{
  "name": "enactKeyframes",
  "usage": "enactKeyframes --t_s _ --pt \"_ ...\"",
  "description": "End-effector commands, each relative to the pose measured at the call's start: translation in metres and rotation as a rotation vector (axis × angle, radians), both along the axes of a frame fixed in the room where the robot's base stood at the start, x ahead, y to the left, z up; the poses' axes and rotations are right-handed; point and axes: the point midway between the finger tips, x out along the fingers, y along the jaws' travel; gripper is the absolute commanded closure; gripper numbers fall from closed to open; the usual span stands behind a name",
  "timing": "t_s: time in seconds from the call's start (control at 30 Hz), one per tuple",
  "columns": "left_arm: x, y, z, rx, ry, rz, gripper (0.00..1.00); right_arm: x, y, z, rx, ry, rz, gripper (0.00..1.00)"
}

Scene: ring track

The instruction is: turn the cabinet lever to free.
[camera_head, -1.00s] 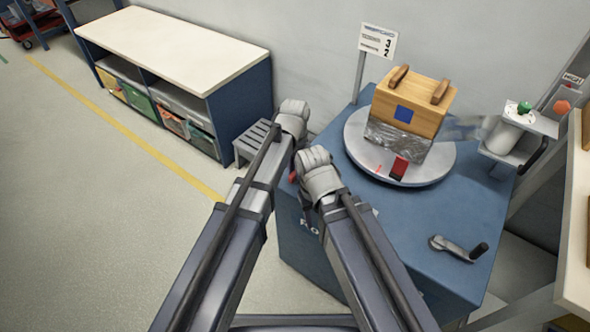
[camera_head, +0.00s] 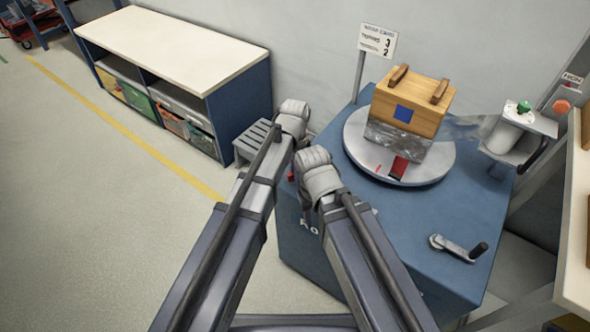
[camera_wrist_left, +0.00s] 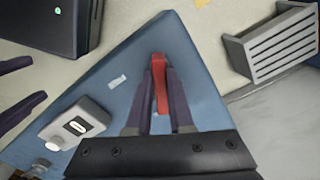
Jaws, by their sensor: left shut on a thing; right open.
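The cabinet is blue (camera_head: 330,262), with a grey turntable on top. In the left wrist view the red lever (camera_wrist_left: 159,84) stands out from the blue cabinet side (camera_wrist_left: 190,75), with a small pale label (camera_wrist_left: 118,81) to its left. My left gripper (camera_wrist_left: 157,88) is shut on the lever, one dark finger on each side. In the head view the left wrist (camera_head: 292,118) hides its own fingers and most of the lever. My right gripper (camera_head: 318,176) is beside the cabinet's near left edge; its open fingers (camera_wrist_left: 20,92) show at the left of the wrist view, empty.
A wooden-topped block (camera_head: 415,108) stands on the turntable (camera_head: 440,165). A crank handle (camera_head: 458,247) is on the cabinet top at front right. A white-topped bench (camera_head: 170,50) and a slatted grey stool (camera_head: 253,146) stand left of the cabinet. The floor (camera_head: 90,220) at left is clear.

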Motion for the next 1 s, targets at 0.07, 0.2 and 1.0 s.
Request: enactKeyframes --t_s 0.07,0.2,1.0 --pt "-0.0006 -0.0002 -0.0001 0.000 0.000 -0.072 1.00 0.0000 0.0000 -0.0001 0.000 0.000 0.000 0.50" --pt "-0.0012 -0.0003 -0.0001 0.000 0.000 -0.204 1.00 0.0000 0.0000 -0.0001 0.000 0.000 0.000 0.50" --pt "-0.0047 0.0001 -0.0001 0.000 0.000 -0.901 1.00 0.0000 0.0000 -0.0001 0.000 0.000 0.000 0.50"
